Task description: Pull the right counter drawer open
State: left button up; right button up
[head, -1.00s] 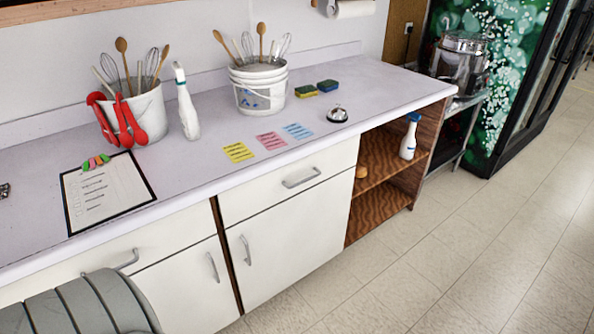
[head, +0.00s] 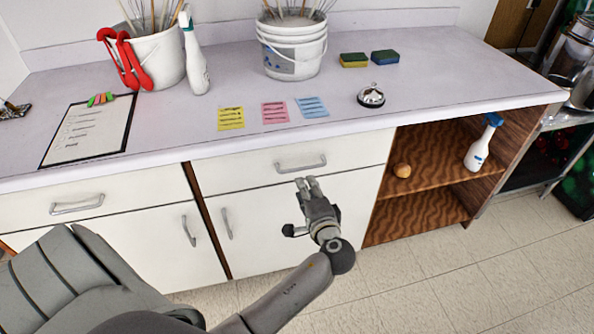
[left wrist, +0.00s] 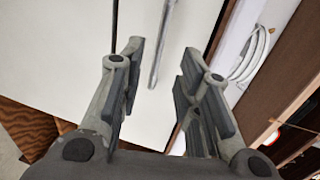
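The right counter drawer (head: 245,173) is a white front under the countertop and is closed. Its metal bar handle (head: 301,163) is at the middle of that front. My left gripper (head: 308,183) is just below and in front of this handle in the head view, pointing at it. In the left wrist view the two fingers of my left gripper (left wrist: 158,62) are spread apart with nothing between them. A metal bar handle (left wrist: 163,42) shows ahead of the gap, apart from the fingers. My right gripper is not in view.
The countertop (head: 200,130) holds a clipboard (head: 90,133), a utensil bucket (head: 292,48), sticky notes and a bell (head: 371,95). A door (head: 270,230) with a vertical handle is below the drawer. An open wooden shelf (head: 425,150) stands to the right. The floor in front is clear.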

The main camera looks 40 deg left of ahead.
aim_at(296, 170)
pick_arm(q)
jog(key=x, duration=0.4)
jog(key=shift+s+a+r, duration=0.1)
jog(key=shift+a+r, duration=0.05)
jog(key=shift+a, duration=0.2)
jog(key=x, duration=0.6)
jog(key=shift+d, duration=0.1)
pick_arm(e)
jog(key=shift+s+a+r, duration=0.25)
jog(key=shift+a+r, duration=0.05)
pick_arm(q)
grip_shut()
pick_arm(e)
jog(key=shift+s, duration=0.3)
